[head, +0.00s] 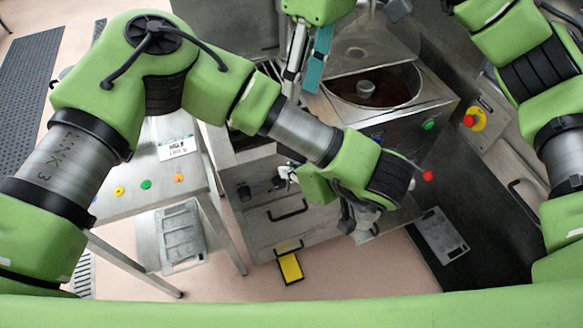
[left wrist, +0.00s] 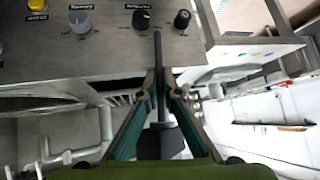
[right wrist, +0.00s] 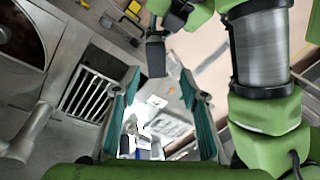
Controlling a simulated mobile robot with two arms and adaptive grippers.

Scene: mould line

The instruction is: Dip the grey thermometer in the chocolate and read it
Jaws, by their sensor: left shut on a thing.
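The thermometer (left wrist: 158,52), a dark grey stem with a wider dark body, is between the fingertips of my left gripper (left wrist: 162,88). The gripper is shut on it. The stem points at a panel with knobs in the left wrist view. In the head view my left wrist hides most of the hold, and no reading is visible. The chocolate (head: 396,94) is dark brown in a round steel pot at the upper right; it also shows in the right wrist view (right wrist: 20,48). My right gripper (head: 310,55) is open and empty left of the pot, its teal fingers apart.
A steel table (head: 130,205) with coloured buttons stands at left. A lever with a red ball (head: 428,176) sticks out near my left wrist. A red stop button (head: 470,120) is at right.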

